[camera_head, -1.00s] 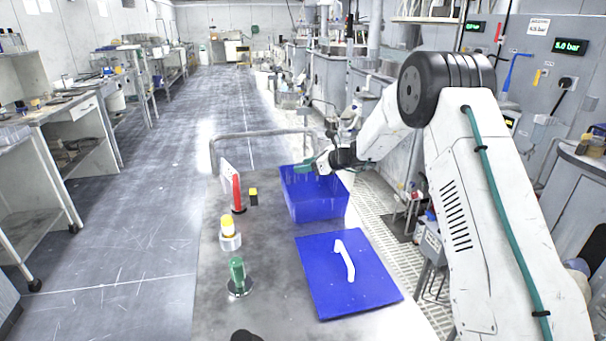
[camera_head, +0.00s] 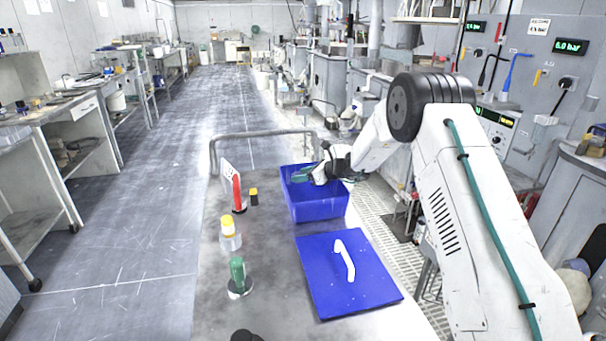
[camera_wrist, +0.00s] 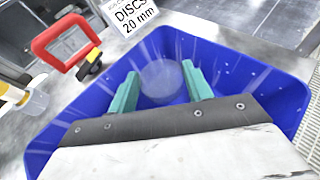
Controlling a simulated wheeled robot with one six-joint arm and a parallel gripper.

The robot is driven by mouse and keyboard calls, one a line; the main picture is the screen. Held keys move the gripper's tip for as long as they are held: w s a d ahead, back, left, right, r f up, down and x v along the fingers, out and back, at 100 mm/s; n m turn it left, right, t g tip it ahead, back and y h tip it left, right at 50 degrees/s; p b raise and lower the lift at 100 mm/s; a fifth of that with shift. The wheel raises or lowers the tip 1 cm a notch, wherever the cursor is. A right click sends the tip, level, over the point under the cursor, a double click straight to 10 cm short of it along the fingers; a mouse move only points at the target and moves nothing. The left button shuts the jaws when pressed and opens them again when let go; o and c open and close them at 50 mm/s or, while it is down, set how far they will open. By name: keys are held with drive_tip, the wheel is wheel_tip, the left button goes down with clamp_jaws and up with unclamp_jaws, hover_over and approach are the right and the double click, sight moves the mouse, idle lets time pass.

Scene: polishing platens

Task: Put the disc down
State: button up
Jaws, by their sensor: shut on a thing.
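A pale, see-through disc (camera_wrist: 162,78) shows between the green fingers of my gripper (camera_wrist: 162,86) in the wrist view, faint against the blue. My gripper is shut on it. In the head view my gripper (camera_head: 304,173) is at the open blue bin (camera_head: 318,209), over its far part, fingers pointing left. The disc is too small to make out there. The wrist view shows the bin's walls (camera_wrist: 70,125) around the fingers; how far the disc is above the floor I cannot tell.
A blue lid (camera_head: 318,283) with a white handle lies in front of the bin. Left of the bin stand a red-handled item (camera_head: 237,192), a "DISCS 20 mm" sign (camera_wrist: 131,14), a yellow-capped bottle (camera_head: 230,238) and a green-handled tool (camera_head: 238,272). A metal rail (camera_head: 258,134) runs behind.

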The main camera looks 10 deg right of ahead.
drive_tip(key=shift+f, duration=0.2)
drive_tip(key=o, duration=1)
